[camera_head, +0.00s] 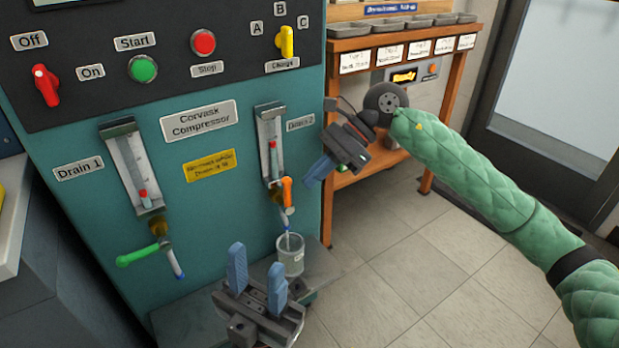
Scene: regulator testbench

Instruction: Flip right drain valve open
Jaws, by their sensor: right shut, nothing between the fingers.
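The right drain valve, under the Drain 2 gauge, has an orange handle (287,191) that stands roughly upright along its pipe. A clear beaker (291,256) stands under the pipe's outlet. My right gripper (314,176) is shut and empty, to the right of the orange handle and apart from it. My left gripper (257,276) is open, low in front of the machine, with its two blue fingers pointing up. Its right finger is close to the beaker; whether they touch cannot be told.
The left drain valve has a green handle (137,256) turned sideways. The Drain 2 gauge (271,147) rises above the orange handle. A wooden shelf (455,100) with trays stands behind my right arm. Tiled floor (400,285) is clear at the right.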

